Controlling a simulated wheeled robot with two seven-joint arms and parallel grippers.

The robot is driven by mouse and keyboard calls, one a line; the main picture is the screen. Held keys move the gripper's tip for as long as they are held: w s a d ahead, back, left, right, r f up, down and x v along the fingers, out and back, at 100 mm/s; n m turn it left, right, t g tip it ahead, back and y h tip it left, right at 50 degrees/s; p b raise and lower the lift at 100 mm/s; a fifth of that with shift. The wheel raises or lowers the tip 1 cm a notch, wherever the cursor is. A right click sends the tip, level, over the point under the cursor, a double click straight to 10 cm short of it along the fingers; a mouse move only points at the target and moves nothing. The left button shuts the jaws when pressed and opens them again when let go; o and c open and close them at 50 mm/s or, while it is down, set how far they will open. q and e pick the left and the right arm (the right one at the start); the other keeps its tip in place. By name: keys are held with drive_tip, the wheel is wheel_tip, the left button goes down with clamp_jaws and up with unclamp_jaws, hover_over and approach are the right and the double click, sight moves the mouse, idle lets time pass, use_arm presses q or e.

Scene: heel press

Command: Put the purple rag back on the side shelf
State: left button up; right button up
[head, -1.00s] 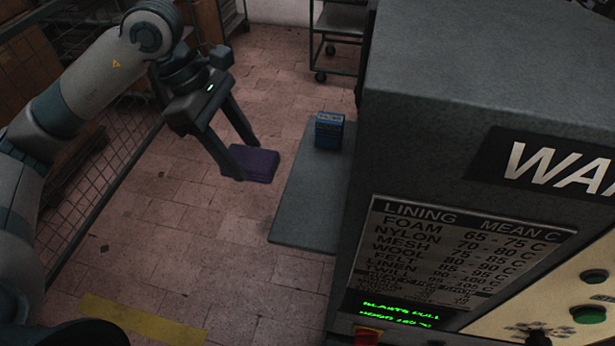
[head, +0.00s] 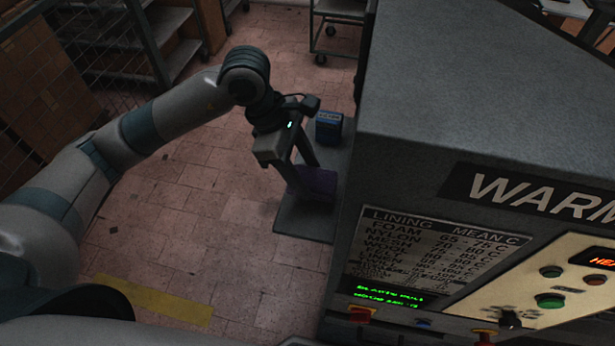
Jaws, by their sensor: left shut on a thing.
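The purple rag (head: 318,182) is a folded dark purple cloth, seen in the head view over the grey side shelf (head: 302,222) that sticks out from the left side of the machine. My left gripper (head: 310,182) is shut on the rag, with its two fingers pointing down over the shelf. I cannot tell whether the rag touches the shelf top or hangs just above it. Part of the rag is hidden by the fingers. My right gripper is not in view.
A blue box (head: 329,127) stands at the shelf's far end, close behind the rag. The tall grey machine (head: 450,90) walls off the shelf's right side. A wheeled rack (head: 340,12) stands at the back. The tiled floor (head: 185,220) left of the shelf is clear.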

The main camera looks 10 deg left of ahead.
sight(304, 176)
use_arm(q)
drive_tip(key=shift+d, duration=0.1)
drive_tip(key=shift+f+p, duration=0.8)
drive_tip(key=shift+f, duration=0.15)
drive_tip(key=shift+d+f+p, duration=0.1)
drive_tip(key=shift+f+p, duration=0.4)
drive_tip(key=shift+p, duration=0.15)
drive_tip(key=shift+f, duration=0.3)
drive_tip(key=shift+d, duration=0.1)
drive_tip(key=o, duration=1)
drive_tip(key=shift+c, duration=0.2)
